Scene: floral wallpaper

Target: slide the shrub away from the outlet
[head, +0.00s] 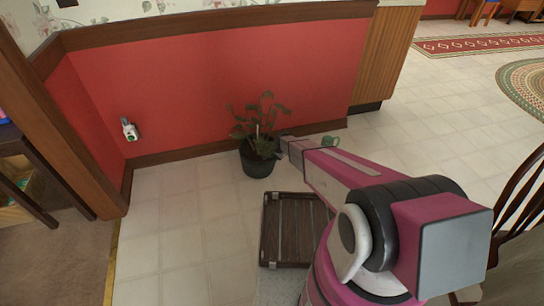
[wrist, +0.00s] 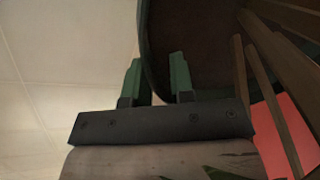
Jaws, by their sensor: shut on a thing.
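The shrub (head: 259,125) is a leafy plant in a dark round pot (head: 257,160) on the tiled floor, close to the red wall. The outlet (head: 129,129), with a white and green device on it, is on the wall to the left, well apart from the pot. My gripper (head: 281,146) is at the right side of the pot's rim. In the wrist view, my gripper's two green fingers (wrist: 156,80) are shut on the dark pot's rim (wrist: 146,50), one on each side of its wall. The far fingertips are partly hidden in the head view.
A dark slatted wooden crate or platform (head: 285,230) lies on the floor in front of the pot. A wooden cabinet (head: 385,50) stands at the right end of the wall. Tiled floor (head: 185,205) is clear left of the pot. A chair (head: 525,215) is at right.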

